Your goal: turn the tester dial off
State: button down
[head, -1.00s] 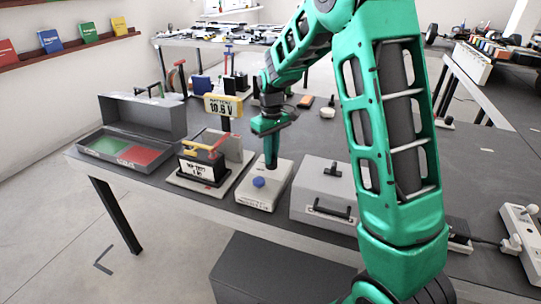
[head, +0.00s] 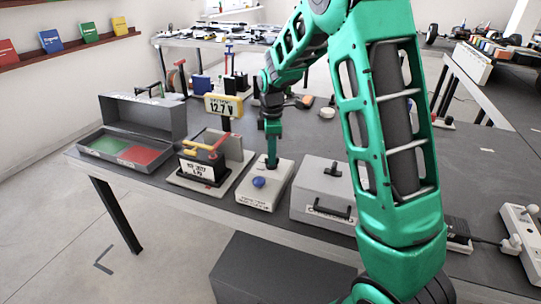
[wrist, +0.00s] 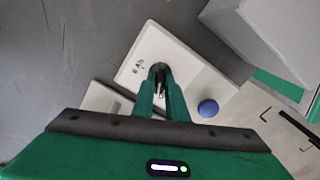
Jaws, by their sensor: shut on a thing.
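The tester is a pale box (head: 250,195) on the grey table, with a blue knob (head: 258,182) on its front part and a dark dial (wrist: 157,69) on its top towards the back. In the wrist view the blue knob (wrist: 208,108) stands clear of my fingers. My gripper (head: 272,162) points down at the box, and the wrist view shows its fingertips (wrist: 160,78) shut on the dial. The fingers hide most of the dial, so I cannot read its setting. A yellow display (head: 223,105) behind reads 12.7 V.
A battery (head: 203,165) with red and yellow clamps stands left of the box. A grey case (head: 325,190) with a handle stands close on the right. An open grey tray (head: 130,150) with green and red halves lies further left.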

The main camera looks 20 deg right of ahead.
jog(key=shift+w+d+r+n, duration=0.1)
jog(key=shift+n, duration=0.8)
jog(key=shift+w+d+n, duration=0.1)
jog(key=shift+n, duration=0.8)
jog(key=c, duration=1.8)
grip_release()
jog(key=shift+o, duration=0.2)
jog(key=shift+s+a, duration=0.1)
notch_tip(320, 180, up, 11)
jog(key=shift+f, duration=0.2)
